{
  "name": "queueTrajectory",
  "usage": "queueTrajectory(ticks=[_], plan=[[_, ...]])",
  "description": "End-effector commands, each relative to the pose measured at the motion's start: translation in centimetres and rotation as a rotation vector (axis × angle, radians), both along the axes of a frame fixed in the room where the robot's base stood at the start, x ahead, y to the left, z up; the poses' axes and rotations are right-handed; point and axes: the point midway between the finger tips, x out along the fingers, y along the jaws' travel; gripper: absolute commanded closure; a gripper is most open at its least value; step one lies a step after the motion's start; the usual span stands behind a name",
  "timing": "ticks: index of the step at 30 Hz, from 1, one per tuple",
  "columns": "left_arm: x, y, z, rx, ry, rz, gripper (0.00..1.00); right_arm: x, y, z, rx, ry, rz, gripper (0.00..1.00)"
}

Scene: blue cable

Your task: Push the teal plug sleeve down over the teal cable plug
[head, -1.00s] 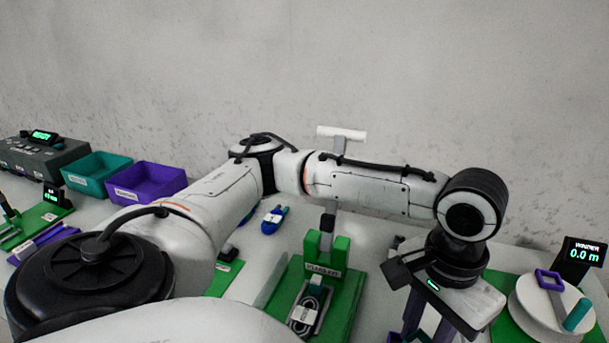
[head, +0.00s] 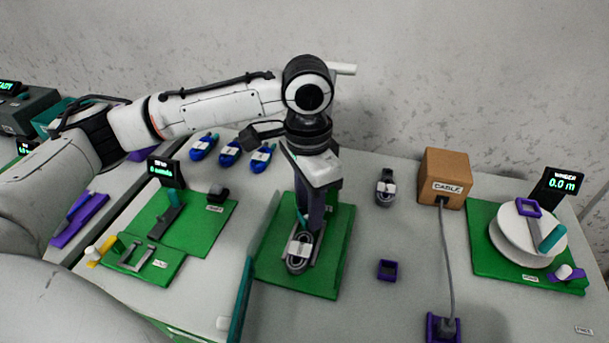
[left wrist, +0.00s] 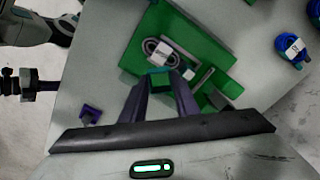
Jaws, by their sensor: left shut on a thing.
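My left gripper (head: 306,222) points down over the green plug fixture, its purple fingers closed on a small teal piece that looks like the plug sleeve (left wrist: 160,71). Only a sliver of teal shows between the fingers in the head view. A coiled grey cable with a white band (head: 298,252) lies on the fixture just in front of the fingers; it also shows in the left wrist view (left wrist: 161,54). The teal cable plug is hidden by the gripper, and I cannot tell whether the sleeve touches it.
The green fixture board (head: 334,262) lies under the gripper. To the right are a cardboard cable box (head: 445,178), a purple square ring (head: 387,270) and a winder reel (head: 520,238). Blue cable bundles (head: 230,152) lie behind left. A teal upright bar (head: 242,300) stands in front left.

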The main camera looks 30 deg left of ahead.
Motion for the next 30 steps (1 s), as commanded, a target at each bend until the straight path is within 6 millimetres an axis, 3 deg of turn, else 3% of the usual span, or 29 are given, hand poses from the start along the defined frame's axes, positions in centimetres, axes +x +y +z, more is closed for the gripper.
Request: queueTrajectory(ticks=[6, 12, 23, 30], plan=[[3.8, 1.7, -0.2, 0.011, 0.002, -0.392, 0.93, -0.1, 0.0, 1.8, -0.001, 0.004, 0.000, 1.00], [5.6, 2.9, -0.9, 0.018, 0.012, -0.637, 0.93, -0.1, 0.0, 2.5, -0.001, 0.004, 0.000, 1.00], [6.1, 3.3, -1.9, 0.021, 0.016, -0.730, 0.93, -0.1, 0.0, 2.6, -0.001, 0.004, 0.000, 1.00], [6.1, 3.3, -3.8, 0.021, 0.018, -0.728, 0.93, -0.1, 0.0, 2.7, -0.001, 0.003, 0.000, 1.00]])
